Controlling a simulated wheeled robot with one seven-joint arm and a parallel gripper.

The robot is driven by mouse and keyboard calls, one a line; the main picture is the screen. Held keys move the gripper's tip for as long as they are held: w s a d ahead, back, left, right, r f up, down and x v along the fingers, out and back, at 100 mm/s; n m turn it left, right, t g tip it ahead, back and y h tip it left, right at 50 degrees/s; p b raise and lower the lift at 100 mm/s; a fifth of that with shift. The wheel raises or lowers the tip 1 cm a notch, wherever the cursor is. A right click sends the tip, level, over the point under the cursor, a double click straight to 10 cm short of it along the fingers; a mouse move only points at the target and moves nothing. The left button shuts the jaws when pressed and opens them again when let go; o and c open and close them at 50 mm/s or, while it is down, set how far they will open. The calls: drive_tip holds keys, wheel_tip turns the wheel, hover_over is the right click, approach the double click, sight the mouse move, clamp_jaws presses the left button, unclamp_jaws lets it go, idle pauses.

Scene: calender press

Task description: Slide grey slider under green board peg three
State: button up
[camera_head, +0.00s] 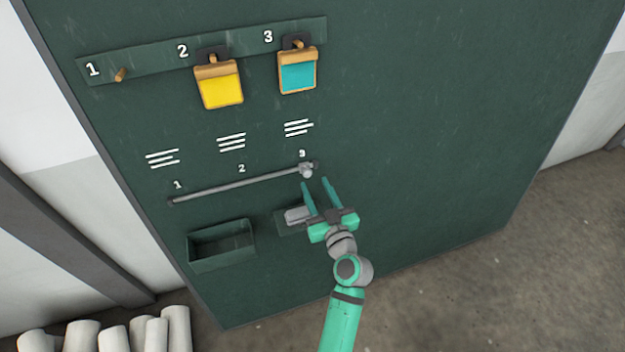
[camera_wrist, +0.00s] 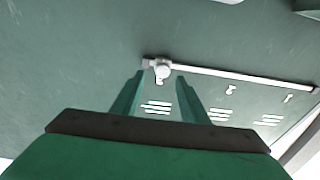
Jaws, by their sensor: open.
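The grey slider (camera_head: 306,171) is a small light knob on a grey rail (camera_head: 235,186) on the green board (camera_head: 430,120). It sits at the rail's right end, below the small number 3. In the wrist view the slider (camera_wrist: 162,69) shows just beyond and between my fingertips. My gripper (camera_head: 314,182) is open and empty, with its fingers pointing at the board just below the slider; I see no contact. Peg three (camera_head: 299,44) is above, at the strip's right end, with a teal tag (camera_head: 297,74) hanging on it.
Peg two holds a yellow tag (camera_head: 220,88); peg one (camera_head: 121,75) is bare. A dark open bin (camera_head: 221,244) is mounted below the rail. A grey block on a small bracket (camera_head: 297,215) is beside my gripper. White rolls (camera_head: 113,337) stand at lower left. The board's right side is clear.

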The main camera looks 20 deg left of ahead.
drive_tip(key=v, duration=0.6)
drive_tip(key=shift+s, duration=0.1)
idle(0.3)
drive_tip(key=s+d+f+m+h, duration=0.4)
drive_tip(key=s+d+f, duration=0.15)
drive_tip(key=s, duration=0.35)
drive_tip(key=s+d+f+m+h, duration=0.3)
drive_tip(key=s+d+f+h, duration=0.15)
drive_tip(key=s+f, duration=0.3)
drive_tip(key=s+d+r+h, duration=0.1)
drive_tip(key=s+r, duration=0.3)
drive_tip(key=s, duration=0.6)
drive_tip(key=s+d+r+t+h, duration=0.1)
drive_tip(key=s+d+r+h, duration=0.1)
drive_tip(key=s, duration=0.8)
drive_tip(key=shift+s+d+r+m, duration=0.4)
drive_tip(key=shift+d+r, duration=0.2)
drive_tip(key=shift+r, duration=0.25)
